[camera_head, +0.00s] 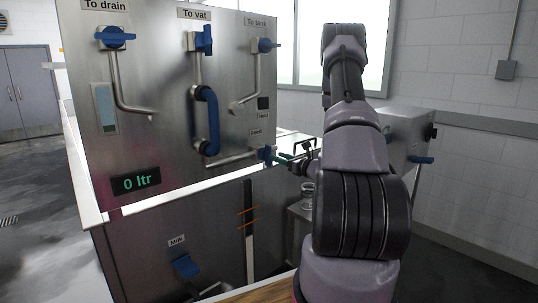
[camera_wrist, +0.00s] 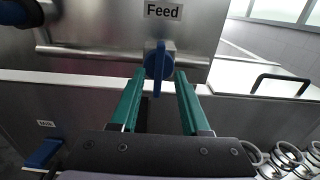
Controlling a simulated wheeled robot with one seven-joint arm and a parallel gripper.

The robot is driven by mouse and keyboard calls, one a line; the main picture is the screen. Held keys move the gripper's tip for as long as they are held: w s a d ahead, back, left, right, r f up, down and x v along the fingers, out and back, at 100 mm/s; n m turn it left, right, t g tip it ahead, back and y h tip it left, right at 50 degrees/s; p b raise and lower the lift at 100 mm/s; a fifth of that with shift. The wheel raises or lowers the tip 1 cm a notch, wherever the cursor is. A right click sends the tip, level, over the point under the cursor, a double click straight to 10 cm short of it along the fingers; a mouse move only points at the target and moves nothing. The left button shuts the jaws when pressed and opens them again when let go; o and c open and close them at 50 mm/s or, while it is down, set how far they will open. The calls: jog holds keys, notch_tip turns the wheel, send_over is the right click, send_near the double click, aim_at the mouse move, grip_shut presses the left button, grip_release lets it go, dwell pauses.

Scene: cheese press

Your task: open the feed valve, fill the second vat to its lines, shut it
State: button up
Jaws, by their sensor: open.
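The feed valve (camera_wrist: 158,66) is in the middle of the wrist view, under a "Feed" label (camera_wrist: 163,10). In the head view the feed valve (camera_head: 267,154) is at the panel's lower right, by my gripper's fingers. The vat front (camera_head: 170,220) has a dark vertical gauge (camera_head: 249,230) with orange lines. A display (camera_head: 136,181) reads "0 ltr".
Blue-handled valves labelled "To drain" (camera_head: 115,38), "To vat" (camera_head: 204,40) and "To tank" (camera_head: 264,45) are higher on the panel. A "Milk" valve (camera_head: 186,266) is low on the front. A black lid handle (camera_wrist: 280,80) and metal coils (camera_wrist: 288,158) lie to the right.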

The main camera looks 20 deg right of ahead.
aim_at(269, 166)
jog(key=x, duration=0.6)
jog(key=shift+w, duration=0.1)
grip_shut()
